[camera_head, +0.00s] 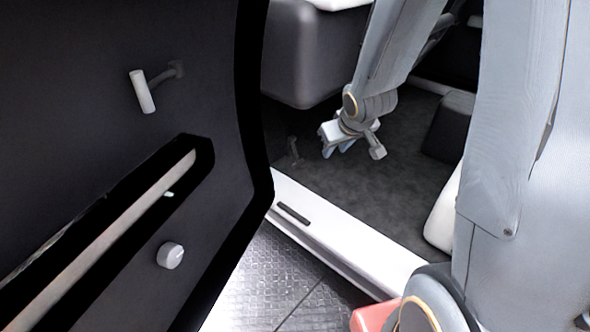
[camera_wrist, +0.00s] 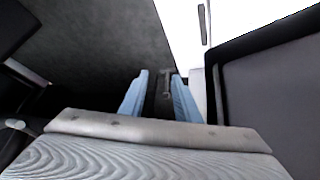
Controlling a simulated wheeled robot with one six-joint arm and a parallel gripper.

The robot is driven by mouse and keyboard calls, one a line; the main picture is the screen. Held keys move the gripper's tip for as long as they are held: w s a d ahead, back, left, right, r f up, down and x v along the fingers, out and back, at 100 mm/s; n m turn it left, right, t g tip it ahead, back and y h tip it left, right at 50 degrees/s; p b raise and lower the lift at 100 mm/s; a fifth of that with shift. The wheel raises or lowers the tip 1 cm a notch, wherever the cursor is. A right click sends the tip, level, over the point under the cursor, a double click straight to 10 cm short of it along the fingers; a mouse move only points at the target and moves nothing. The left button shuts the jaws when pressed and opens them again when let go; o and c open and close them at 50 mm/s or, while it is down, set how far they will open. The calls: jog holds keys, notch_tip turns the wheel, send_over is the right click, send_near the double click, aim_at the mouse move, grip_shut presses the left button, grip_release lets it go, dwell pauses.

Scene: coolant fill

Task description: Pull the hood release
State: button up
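A small dark lever, likely the hood release (camera_head: 293,150), stands low in the footwell, just inside the white door sill. It is hard to make out against the dark carpet. My gripper (camera_head: 338,151) is inside the footwell, to the right of the lever in the head view, with a gap between them. In the wrist view, my gripper's blue fingers (camera_wrist: 159,78) are apart with nothing held. The lever (camera_wrist: 167,80) shows in line with the gap between the fingertips, seemingly beyond them.
The open black door (camera_head: 225,150) fills the left, with a handle (camera_head: 143,91) and a knob (camera_head: 170,255). The white sill (camera_head: 330,235) runs below the footwell. A dark dashboard part (camera_head: 305,60) hangs above, left of my arm. Carpet (camera_head: 385,185) is clear around the gripper.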

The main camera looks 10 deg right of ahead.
jog(key=w+f+n+t+y+b, duration=0.2)
jog(key=w+f+t+b, duration=0.1)
jog(key=w+f+b, duration=0.7)
jog(key=n+t+y+b, duration=0.1)
jog(key=t+y+b, duration=0.25)
jog(key=b, duration=0.35)
send_near(297, 158)
jog(key=w, duration=0.3)
jog(key=shift+g, duration=0.35)
jog(key=shift+s+a+f+b+x, duration=0.15)
jog(key=shift+b+x, duration=0.25)
jog(key=shift+x, duration=0.95)
jog(key=shift+s+a+b+x, duration=0.1)
jog(key=shift+b+x, duration=0.35)
jog(key=shift+x, duration=0.95)
jog(key=shift+a+f+b+x, duration=0.15)
jog(key=shift+b+x, duration=0.25)
jog(key=shift+x, duration=0.95)
grip_shut()
